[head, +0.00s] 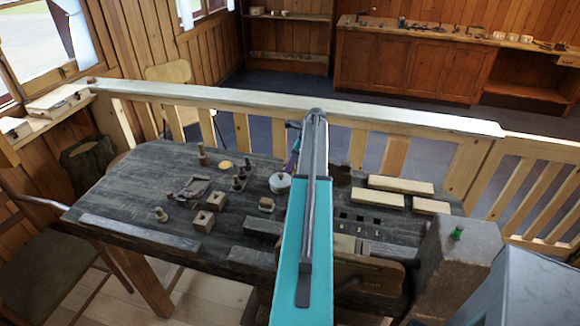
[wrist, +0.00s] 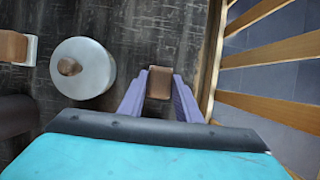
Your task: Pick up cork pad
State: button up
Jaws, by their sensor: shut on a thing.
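The cork pad (wrist: 159,83) is a small brown block between the two purple fingers of my gripper (wrist: 160,92) in the wrist view. My gripper is shut on it, with a finger against each side. The dark worn bench top (wrist: 130,40) shows behind it; I cannot tell whether the pad touches the bench. In the head view my gripper (head: 293,160) is partly hidden by my teal arm, at the far edge of the bench, and the pad is hidden there.
A pale round pot (wrist: 83,70) with a brown knob stands left of my gripper; it also shows in the head view (head: 280,184). A wooden railing (wrist: 270,50) runs close on the right. Wooden blocks (head: 203,220) and pale bars (head: 400,185) lie on the bench.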

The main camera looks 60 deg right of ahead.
jog(key=shift+r, duration=0.15)
jog(key=shift+r+b, duration=1.5)
jog(key=shift+r, duration=3.4)
